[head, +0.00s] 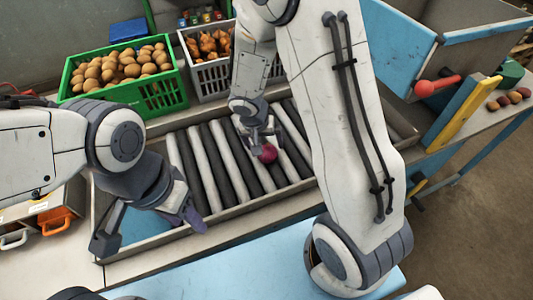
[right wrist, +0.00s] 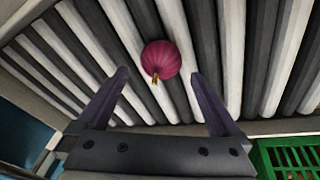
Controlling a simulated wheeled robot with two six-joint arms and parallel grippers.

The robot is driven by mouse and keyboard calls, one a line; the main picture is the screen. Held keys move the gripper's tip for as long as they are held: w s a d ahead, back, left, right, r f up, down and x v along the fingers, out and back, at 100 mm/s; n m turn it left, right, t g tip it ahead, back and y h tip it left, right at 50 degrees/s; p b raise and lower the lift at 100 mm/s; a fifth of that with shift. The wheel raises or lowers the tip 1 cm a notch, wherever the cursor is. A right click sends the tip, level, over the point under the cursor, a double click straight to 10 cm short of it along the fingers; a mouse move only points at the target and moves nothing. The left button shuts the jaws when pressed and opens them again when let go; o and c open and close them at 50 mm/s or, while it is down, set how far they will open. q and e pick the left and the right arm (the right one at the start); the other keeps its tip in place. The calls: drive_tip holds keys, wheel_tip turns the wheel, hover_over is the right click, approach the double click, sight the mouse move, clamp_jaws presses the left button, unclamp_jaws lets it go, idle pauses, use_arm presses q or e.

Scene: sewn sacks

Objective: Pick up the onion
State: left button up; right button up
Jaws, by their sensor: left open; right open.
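The onion (head: 268,154) is round and purple-red and lies on the striped black and white roller bed. My right gripper (head: 264,133) is open just beside it in the head view and partly covers it. In the right wrist view the onion (right wrist: 161,60) lies ahead of the open fingers (right wrist: 160,78), centred between their tips, with its pale stem end facing me. No finger is seen closed on it. My left gripper (head: 150,222) is open and empty over the near left end of the roller bed.
A green crate of potatoes (head: 172,93) and a grey crate of orange-brown produce (head: 208,80) stand behind the rollers. A metal rim (head: 240,210) borders the roller bed.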

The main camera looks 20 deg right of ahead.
sight(266, 149)
drive_tip(key=shift+b+x, duration=0.3)
drive_tip(key=shift+x, duration=2.65)
drive_tip(key=c, duration=1.2)
drive_tip(key=shift+c, duration=0.5)
drive_tip(key=shift+r, duration=0.2)
